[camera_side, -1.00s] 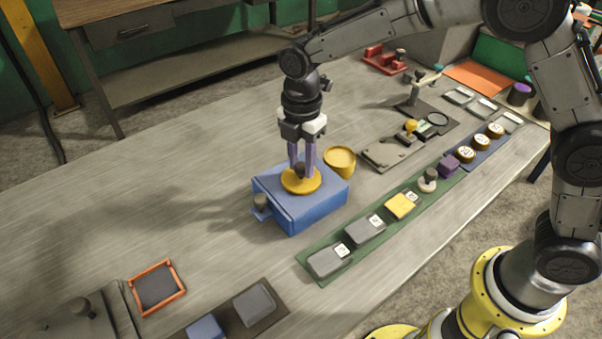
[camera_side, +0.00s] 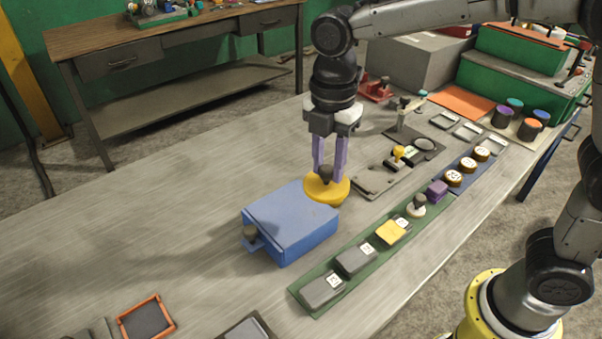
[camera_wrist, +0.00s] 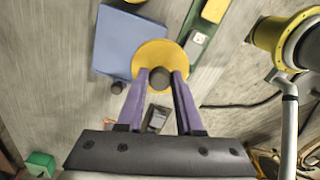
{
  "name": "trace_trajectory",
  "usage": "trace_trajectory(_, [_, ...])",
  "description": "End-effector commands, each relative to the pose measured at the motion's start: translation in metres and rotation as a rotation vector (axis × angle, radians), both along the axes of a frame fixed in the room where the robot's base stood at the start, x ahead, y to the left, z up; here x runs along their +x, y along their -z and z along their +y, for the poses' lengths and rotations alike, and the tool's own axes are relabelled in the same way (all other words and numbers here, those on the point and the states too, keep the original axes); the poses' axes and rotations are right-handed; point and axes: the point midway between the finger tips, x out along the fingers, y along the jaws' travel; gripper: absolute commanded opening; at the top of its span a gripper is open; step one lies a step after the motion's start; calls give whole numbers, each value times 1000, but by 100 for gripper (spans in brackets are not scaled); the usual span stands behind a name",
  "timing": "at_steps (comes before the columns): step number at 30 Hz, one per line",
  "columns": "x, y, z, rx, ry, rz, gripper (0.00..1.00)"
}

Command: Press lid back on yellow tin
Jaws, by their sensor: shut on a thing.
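My gripper (camera_side: 328,172) is shut on the dark knob (camera_wrist: 160,77) of the round yellow lid (camera_side: 322,192), which hangs roughly level. In the side view the lid overlaps and mostly hides the yellow tin (camera_side: 336,204); only a sliver shows under its edge. The lid also fills the space just past my fingertips in the wrist view (camera_wrist: 160,55). There a yellow piece, probably the tin (camera_wrist: 135,1), is cut by the top edge, apart from the lid. The exact gap between lid and tin cannot be told.
A blue box (camera_side: 285,228) with a dark knob at its left end stands beside the tin. A green strip (camera_side: 318,311) bearing grey blocks and a yellow block lies in front. A grey plate (camera_side: 372,182) with small parts lies behind right.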

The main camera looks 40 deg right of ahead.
Motion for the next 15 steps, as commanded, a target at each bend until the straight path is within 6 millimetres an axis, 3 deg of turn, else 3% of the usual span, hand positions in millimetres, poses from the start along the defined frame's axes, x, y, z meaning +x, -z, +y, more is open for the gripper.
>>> trace_trajectory(3, [-23, -12, -10, 1, 0, -3, 0])
trace_trajectory(9, [-49, -24, -20, 1, 0, -2, 0])
trace_trajectory(15, [-53, -31, -22, 0, -50, -1, 0])
